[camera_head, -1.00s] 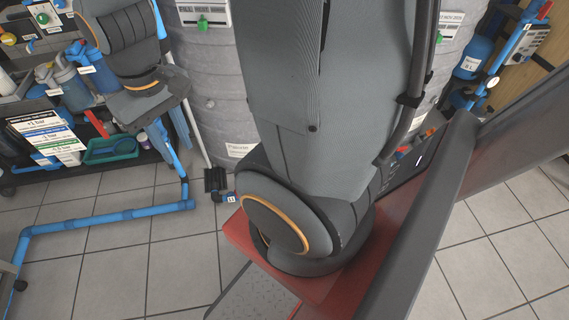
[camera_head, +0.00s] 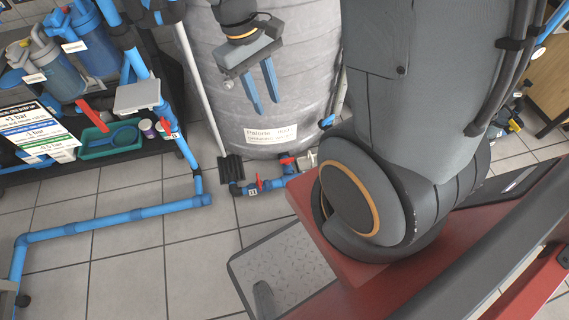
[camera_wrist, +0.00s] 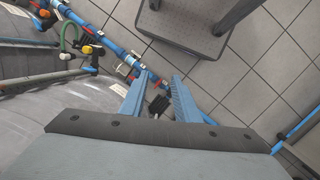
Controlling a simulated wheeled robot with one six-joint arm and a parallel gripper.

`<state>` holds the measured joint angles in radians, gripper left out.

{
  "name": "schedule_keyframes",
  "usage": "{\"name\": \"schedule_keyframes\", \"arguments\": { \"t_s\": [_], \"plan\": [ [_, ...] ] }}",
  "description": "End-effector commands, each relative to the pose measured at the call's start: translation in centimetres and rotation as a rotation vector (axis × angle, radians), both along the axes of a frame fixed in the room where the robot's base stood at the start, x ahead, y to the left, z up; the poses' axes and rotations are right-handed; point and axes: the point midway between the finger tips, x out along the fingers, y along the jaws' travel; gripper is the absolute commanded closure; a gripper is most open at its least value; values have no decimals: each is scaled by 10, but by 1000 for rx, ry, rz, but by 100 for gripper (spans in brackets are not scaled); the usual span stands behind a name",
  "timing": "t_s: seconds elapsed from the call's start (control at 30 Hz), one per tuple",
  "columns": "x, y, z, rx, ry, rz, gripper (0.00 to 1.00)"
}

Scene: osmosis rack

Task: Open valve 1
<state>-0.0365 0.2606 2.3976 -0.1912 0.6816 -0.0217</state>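My gripper (camera_head: 262,100) hangs in front of the grey tank in the head view, with its two blue fingers pointing down, apart and empty. In the wrist view the gripper (camera_wrist: 160,77) shows an open gap between the fingers. Below it, a blue pipe near the floor carries a red-handled valve (camera_head: 259,182) with a small white label beneath. A second red handle (camera_head: 286,160) sits beside the tank's foot. Another red handle (camera_head: 93,115) is on the left. The labels are too small to read surely, so I cannot tell which is valve 1. My gripper touches none of them.
The grey tank (camera_head: 300,60) stands close behind my gripper. A blue floor pipe (camera_head: 110,220) runs across the left. A black rack with filter housings (camera_head: 60,65) and a green tray (camera_head: 112,146) stands at left. A grey step (camera_head: 285,270) is in front; tiled floor is open at lower left.

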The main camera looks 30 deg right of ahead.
Motion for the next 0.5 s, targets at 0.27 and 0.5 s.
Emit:
{"name": "schedule_keyframes", "arguments": {
  "t_s": [0.27,0.5],
  "plan": [
    [41,-17,-121,-98,170,180,71],
    [74,-33,-218,-190,308,335,71]
  ]
}}
